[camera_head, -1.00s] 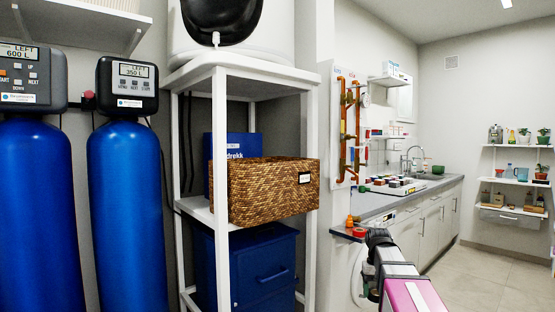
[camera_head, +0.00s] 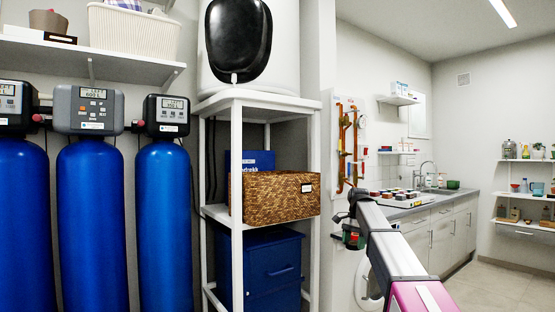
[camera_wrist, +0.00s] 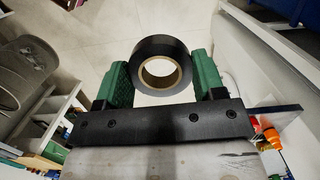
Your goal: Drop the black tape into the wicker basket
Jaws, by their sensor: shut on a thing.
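The black tape (camera_wrist: 160,47) is a roll with a pale core, held between the two green fingers of my gripper in the wrist view. My gripper (camera_head: 351,237) is shut on it, raised beside the washing machine and the counter's near end in the head view. The tape cannot be made out there. The wicker basket (camera_head: 262,204) is brown and woven, with a small label. It stands on the middle shelf of the white rack, left of my gripper and apart from it. Its inside is hidden in the head view.
The white rack (camera_head: 236,160) has posts beside the basket and a top shelf above it bearing a white vessel. A blue box (camera_head: 262,158) stands behind the basket, and a blue container (camera_head: 275,270) is below. Orange bottles (camera_wrist: 270,135) are near my gripper in the wrist view.

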